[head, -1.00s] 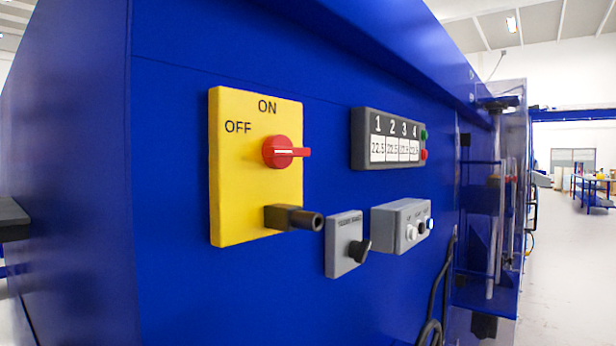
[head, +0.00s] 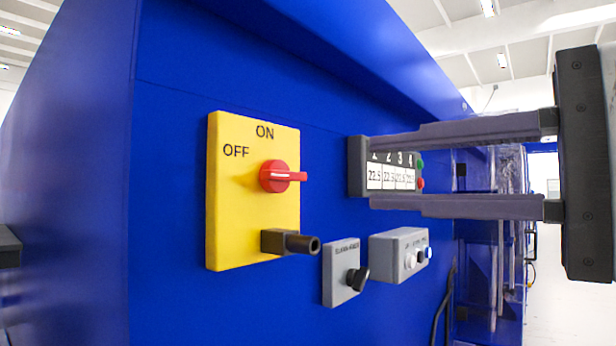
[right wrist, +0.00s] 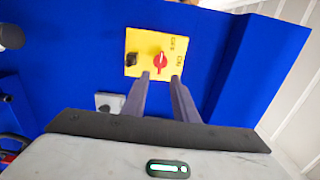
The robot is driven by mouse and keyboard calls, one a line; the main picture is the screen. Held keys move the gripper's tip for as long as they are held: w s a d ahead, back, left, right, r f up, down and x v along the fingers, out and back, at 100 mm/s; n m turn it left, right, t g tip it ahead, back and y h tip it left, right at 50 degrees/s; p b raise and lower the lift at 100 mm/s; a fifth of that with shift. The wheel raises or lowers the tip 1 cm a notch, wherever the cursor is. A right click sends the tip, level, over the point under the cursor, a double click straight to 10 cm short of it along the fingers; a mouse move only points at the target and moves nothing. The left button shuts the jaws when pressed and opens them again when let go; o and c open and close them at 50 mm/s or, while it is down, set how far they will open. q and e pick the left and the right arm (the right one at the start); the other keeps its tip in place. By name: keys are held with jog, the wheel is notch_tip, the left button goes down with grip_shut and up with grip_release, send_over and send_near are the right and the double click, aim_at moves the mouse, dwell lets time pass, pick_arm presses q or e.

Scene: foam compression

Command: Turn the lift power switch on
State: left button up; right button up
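The lift power switch is a red rotary knob (head: 278,176) on a yellow plate (head: 225,215) marked ON at the top and OFF at the upper left. In the head view its handle points right, at neither label. My right gripper (head: 370,174) reaches in from the right, its two fingers apart and empty. It is to the right of the knob and hides part of the display box. In the right wrist view the knob (right wrist: 160,61) shows beyond and between the fingertips (right wrist: 160,78), with no contact visible.
A black cylinder (head: 292,242) sticks out at the plate's lower right. Grey boxes with a black knob (head: 344,272) and small buttons (head: 399,249) sit to its right. The display box (head: 392,176) is behind my right fingers. All are on the blue machine wall (head: 180,140).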

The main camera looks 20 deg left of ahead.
aim_at(291, 176)
jog(key=p+x, duration=0.2)
jog(key=x, duration=0.8)
jog(key=shift+a, duration=0.1)
grip_shut()
